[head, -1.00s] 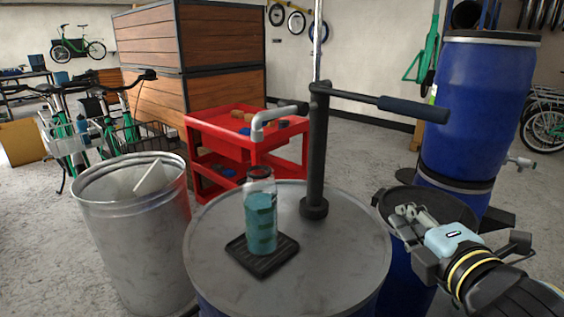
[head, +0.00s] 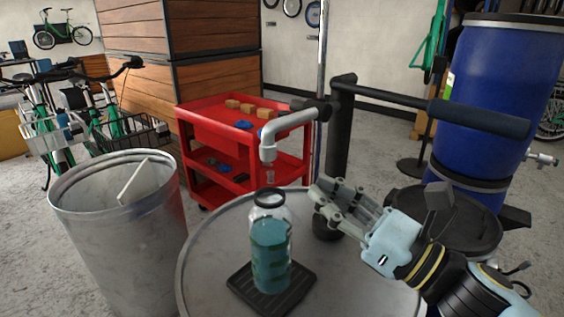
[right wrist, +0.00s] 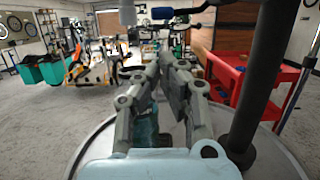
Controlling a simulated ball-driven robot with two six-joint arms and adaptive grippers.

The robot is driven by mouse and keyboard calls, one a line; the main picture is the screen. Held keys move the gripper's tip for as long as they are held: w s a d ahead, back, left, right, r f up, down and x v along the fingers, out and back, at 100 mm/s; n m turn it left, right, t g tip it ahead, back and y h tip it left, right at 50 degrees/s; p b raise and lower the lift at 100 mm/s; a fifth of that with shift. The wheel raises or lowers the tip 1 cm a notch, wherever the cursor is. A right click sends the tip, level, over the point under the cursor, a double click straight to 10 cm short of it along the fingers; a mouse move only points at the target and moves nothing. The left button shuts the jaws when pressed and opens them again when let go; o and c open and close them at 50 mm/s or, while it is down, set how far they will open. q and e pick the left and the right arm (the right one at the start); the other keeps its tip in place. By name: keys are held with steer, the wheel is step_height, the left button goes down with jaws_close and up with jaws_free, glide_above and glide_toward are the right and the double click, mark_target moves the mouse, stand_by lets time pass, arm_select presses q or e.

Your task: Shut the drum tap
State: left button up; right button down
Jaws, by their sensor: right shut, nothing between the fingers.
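A small pale tap (head: 541,160) sticks out low on the right side of the upright blue drum (head: 492,95). Its open or shut position is too small to tell. My right gripper (head: 326,203) is shut and empty, over the grey drum top beside the dark pump post (head: 338,130), well left of that tap. It also shows in the right wrist view (right wrist: 172,72). A clear jar of teal liquid (head: 270,248) stands under the pump's grey spout (head: 285,128), left of my right gripper. My left gripper is not in view.
The jar stands on a black tray (head: 300,284) on the grey drum top (head: 215,250). The pump's long handle (head: 475,116) reaches right, in front of the blue drum. A metal bin (head: 120,235) stands left, a red cart (head: 195,150) behind.

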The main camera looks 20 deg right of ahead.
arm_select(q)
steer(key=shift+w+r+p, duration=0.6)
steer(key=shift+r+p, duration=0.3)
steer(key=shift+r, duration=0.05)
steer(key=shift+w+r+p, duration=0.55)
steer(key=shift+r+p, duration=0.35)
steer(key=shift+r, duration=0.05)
arm_select(e)
steer(key=x, duration=1)
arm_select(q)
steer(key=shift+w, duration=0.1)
arm_select(e)
steer(key=shift+s+a+r+m+h+p, duration=0.1)
steer(key=shift+r+m+h+p, duration=0.05)
steer(key=shift+r+m+p, duration=0.25)
steer(key=shift+s+a+r+m+h+p, duration=0.15)
steer(key=shift+r+m+p, duration=0.1)
steer(key=shift+m+p, duration=0.25)
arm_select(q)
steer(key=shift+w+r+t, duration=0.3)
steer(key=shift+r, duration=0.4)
arm_select(e)
steer(key=shift+f, duration=0.1)
